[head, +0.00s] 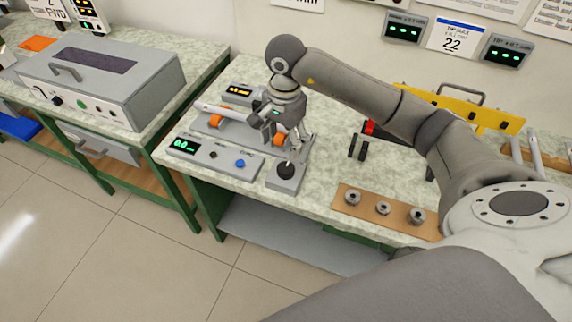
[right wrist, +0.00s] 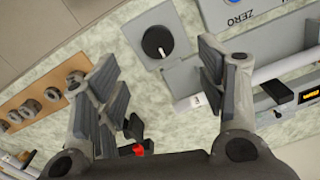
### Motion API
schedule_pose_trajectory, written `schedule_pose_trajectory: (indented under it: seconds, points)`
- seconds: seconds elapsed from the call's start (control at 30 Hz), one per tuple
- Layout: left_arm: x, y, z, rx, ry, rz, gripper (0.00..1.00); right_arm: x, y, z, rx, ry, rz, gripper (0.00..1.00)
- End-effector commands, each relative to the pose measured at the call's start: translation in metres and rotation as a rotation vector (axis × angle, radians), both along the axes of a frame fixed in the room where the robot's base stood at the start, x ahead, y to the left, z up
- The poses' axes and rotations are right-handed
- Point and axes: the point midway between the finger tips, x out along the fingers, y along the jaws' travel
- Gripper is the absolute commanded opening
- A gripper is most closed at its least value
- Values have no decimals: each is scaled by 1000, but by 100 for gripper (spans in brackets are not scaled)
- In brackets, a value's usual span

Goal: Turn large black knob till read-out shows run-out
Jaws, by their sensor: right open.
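The large black knob (head: 286,171) sits on a small grey box at the front edge of the bench. It also shows in the right wrist view (right wrist: 157,42), with a pale pointer line on its top. My right gripper (head: 284,141) is open and empty, above and just behind the knob. In the right wrist view its fingers (right wrist: 160,78) are spread wide, and the knob lies beyond their tips, apart from both. The read-out (head: 184,146) on the grey panel left of the knob shows green digits that look like 0.0. My left gripper is not in view.
A pale rod (head: 213,109) lies on orange rollers (head: 216,121) behind the panel, close to my right gripper. A blue button (head: 239,163) is on the panel. A wooden board (head: 365,213) with metal pieces lies right of the knob. A grey case (head: 105,80) stands on the left bench.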

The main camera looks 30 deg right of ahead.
Motion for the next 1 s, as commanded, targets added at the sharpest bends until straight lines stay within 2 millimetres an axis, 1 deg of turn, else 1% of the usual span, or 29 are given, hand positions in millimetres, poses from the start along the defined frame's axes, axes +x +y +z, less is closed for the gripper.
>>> schedule_pose_trajectory:
  seconds: [0.07,0.17,0.27,0.5,0.7,0.83,1.0]
  points:
    - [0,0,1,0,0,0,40,0,-8,0,-28,4,0,64]
    - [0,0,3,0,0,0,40,-1,-9,-8,-33,10,0,64]
    - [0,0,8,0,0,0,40,-2,-8,-23,-31,13,-1,64]
    - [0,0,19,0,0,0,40,-2,-7,-69,-28,12,-1,64]
    - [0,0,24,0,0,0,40,-1,-7,-96,-28,9,-1,64]
    - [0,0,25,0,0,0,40,-1,-8,-104,-29,7,-1,64]
    - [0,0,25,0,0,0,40,0,-7,-107,-28,5,1,64]
